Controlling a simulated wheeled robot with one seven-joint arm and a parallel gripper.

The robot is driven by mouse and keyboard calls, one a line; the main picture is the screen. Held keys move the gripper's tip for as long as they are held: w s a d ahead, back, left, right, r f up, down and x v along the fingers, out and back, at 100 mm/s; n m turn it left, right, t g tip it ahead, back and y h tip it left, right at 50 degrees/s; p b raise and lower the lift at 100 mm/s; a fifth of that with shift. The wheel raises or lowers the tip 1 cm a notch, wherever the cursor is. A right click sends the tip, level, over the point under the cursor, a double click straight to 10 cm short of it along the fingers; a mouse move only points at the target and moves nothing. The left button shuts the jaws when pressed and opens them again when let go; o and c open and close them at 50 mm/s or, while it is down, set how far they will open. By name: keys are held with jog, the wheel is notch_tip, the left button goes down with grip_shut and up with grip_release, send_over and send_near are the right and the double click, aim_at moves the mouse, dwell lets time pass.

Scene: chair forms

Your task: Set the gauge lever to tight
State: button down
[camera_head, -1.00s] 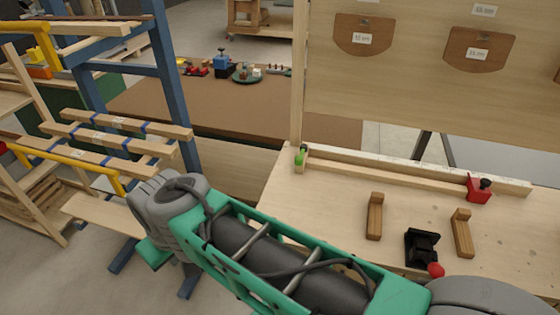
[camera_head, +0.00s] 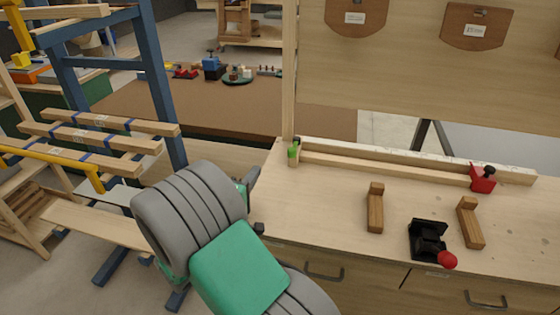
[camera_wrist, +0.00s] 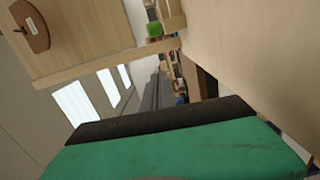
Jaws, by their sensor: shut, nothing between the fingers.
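A black fixture with a red ball knob (camera_head: 447,260) stands on the workbench, at the right in the head view. A red block with a black knob (camera_head: 483,178) sits at the right end of the pale wooden fence (camera_head: 400,168). A small green piece (camera_head: 293,153) is at the fence's left end; green also shows at the top of the wrist view (camera_wrist: 154,29). No marking tells me which is the gauge lever. My gripper (camera_head: 253,183) is mostly hidden behind my grey and green wrist, at the bench's left edge. It is shut and empty, apart from these parts.
Two wooden blocks (camera_head: 375,208) (camera_head: 470,223) stand on the workbench (camera_head: 320,200); its left middle is clear. A backboard with brown plaques (camera_head: 476,28) rises behind. A blue rack with planks (camera_head: 160,90) stands at left. A brown table (camera_head: 130,100) is farther back.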

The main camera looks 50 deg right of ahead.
aim_at(294, 146)
jog(key=p+x, duration=0.1)
jog(key=x, duration=0.9)
jog(key=shift+s+d+p, duration=0.15)
jog(key=shift+d+p, duration=0.15)
jog(key=shift+p, duration=0.1)
jog(key=shift+s+d+p, duration=0.15)
jog(key=shift+s+d, duration=0.15)
jog(key=shift+s, duration=0.3)
jog(key=shift+s+d+p, duration=0.15)
jog(key=shift+s+d, duration=0.15)
jog(key=shift+s, duration=0.3)
jog(key=shift+s+d+f, duration=0.15)
jog(key=shift+s+d, duration=0.05)
jog(key=shift+s, duration=0.2)
